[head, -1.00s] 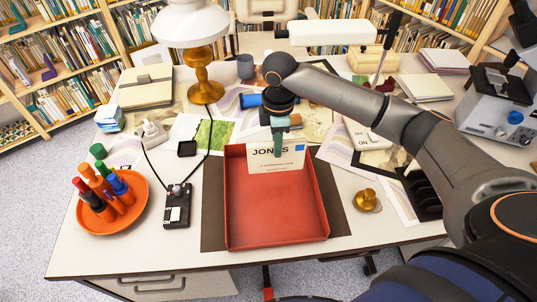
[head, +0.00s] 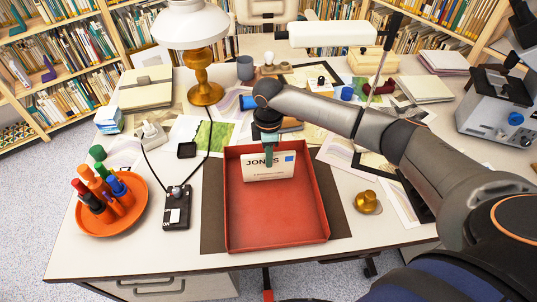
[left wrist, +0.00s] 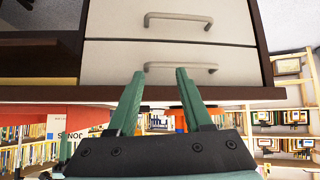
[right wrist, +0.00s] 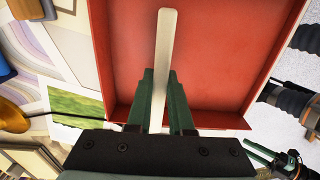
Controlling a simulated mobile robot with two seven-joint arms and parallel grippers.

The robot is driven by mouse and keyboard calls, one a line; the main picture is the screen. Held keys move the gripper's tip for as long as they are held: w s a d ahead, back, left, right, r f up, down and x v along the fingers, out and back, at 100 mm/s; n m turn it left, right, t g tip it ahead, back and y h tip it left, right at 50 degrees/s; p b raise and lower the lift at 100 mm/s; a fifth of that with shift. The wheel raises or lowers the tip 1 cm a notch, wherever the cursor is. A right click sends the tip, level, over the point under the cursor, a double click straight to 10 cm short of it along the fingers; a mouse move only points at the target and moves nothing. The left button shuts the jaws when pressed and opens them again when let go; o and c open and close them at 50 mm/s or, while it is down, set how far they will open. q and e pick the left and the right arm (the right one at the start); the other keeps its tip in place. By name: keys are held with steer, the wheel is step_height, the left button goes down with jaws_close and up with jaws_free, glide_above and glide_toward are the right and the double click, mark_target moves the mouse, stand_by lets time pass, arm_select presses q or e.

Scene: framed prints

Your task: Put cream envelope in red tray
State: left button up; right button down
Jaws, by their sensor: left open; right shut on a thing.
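The cream envelope (head: 262,172), printed "JONES" with a blue stamp, stands roughly on edge inside the far part of the red tray (head: 275,220). My right gripper (head: 269,158) is shut on its top edge from above. In the right wrist view the envelope (right wrist: 165,50) shows edge-on between the fingers (right wrist: 163,100), over the tray's red floor (right wrist: 215,60). I cannot tell whether its lower edge touches the floor. My left gripper (left wrist: 158,78) is open and empty in front of the desk drawers (left wrist: 170,55); it is out of the head view.
The tray sits on a dark mat (head: 213,215). An orange dish with several markers (head: 120,215) and a black device with a cable (head: 177,208) are to its left. A brass object (head: 368,202) is to its right. A lamp (head: 204,65) stands behind left.

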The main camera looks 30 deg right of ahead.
steer(key=c, duration=0.8)
jaws_free()
steer(key=shift+f, duration=0.1)
step_height(320, 180, up, 12)
steer(key=shift+r, duration=0.15)
steer(key=shift+a, duration=0.1)
